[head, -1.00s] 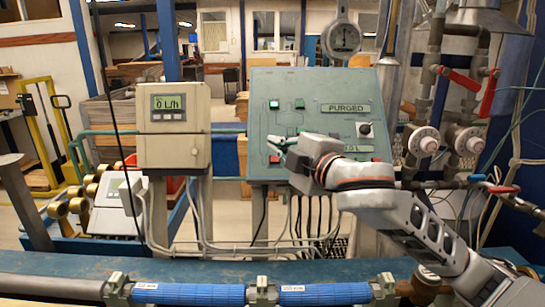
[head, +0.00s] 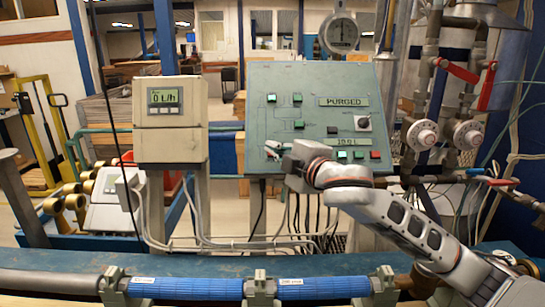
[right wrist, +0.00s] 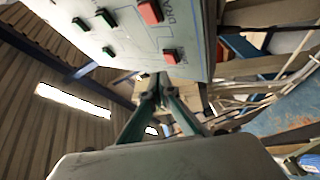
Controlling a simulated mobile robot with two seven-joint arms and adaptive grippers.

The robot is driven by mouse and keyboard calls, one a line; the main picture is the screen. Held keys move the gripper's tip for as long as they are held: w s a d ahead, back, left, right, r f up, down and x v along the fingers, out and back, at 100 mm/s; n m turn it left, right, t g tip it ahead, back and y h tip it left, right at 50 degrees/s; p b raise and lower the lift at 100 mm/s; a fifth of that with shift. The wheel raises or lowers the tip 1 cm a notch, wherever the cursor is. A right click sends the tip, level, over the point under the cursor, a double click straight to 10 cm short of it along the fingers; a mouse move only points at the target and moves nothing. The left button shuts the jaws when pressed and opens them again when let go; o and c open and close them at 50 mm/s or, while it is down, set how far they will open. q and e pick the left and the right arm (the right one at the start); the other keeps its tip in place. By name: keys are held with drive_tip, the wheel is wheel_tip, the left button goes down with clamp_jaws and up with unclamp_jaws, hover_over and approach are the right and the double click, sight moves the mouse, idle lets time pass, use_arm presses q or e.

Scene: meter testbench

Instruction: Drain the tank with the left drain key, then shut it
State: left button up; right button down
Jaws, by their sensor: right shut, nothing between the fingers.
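The green test panel (head: 310,75) stands in the middle of the head view, with a "PURGED" display (head: 344,101), a "10.0 L" display (head: 345,141), a knob (head: 362,122) and several keys. My right gripper (head: 272,149) is shut and empty at the panel's lower left, partly covering the keys there. In the right wrist view its fingertips (right wrist: 158,80) are together just below a red key (right wrist: 171,57). Another red key (right wrist: 150,12) is beside "DRA..." lettering. Contact with the panel cannot be told. My left gripper is out of view.
A meter box (head: 170,120) reading 0 L/h stands left of the panel. Pipes with red-handled valves (head: 457,70) stand at right. A blue pipe (head: 320,288) runs along the bench front. Grey cables hang below the panel.

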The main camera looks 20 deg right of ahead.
drive_tip(key=shift+w+d+f, duration=0.1)
drive_tip(key=shift+w+f, duration=0.15)
drive_tip(key=shift+w, duration=0.05)
idle(1.0)
idle(0.4)
drive_tip(key=shift+w+f, duration=0.25)
drive_tip(key=shift+w, duration=0.05)
drive_tip(key=shift+w+d+f, duration=0.15)
drive_tip(key=shift+w+f, duration=0.1)
drive_tip(key=shift+f, duration=0.05)
idle(0.7)
drive_tip(key=shift+r+p, duration=0.1)
drive_tip(key=shift+p, duration=0.3)
drive_tip(key=shift+s+r+p, duration=0.45)
drive_tip(key=shift+s+p, duration=0.15)
drive_tip(key=shift+p, duration=0.05)
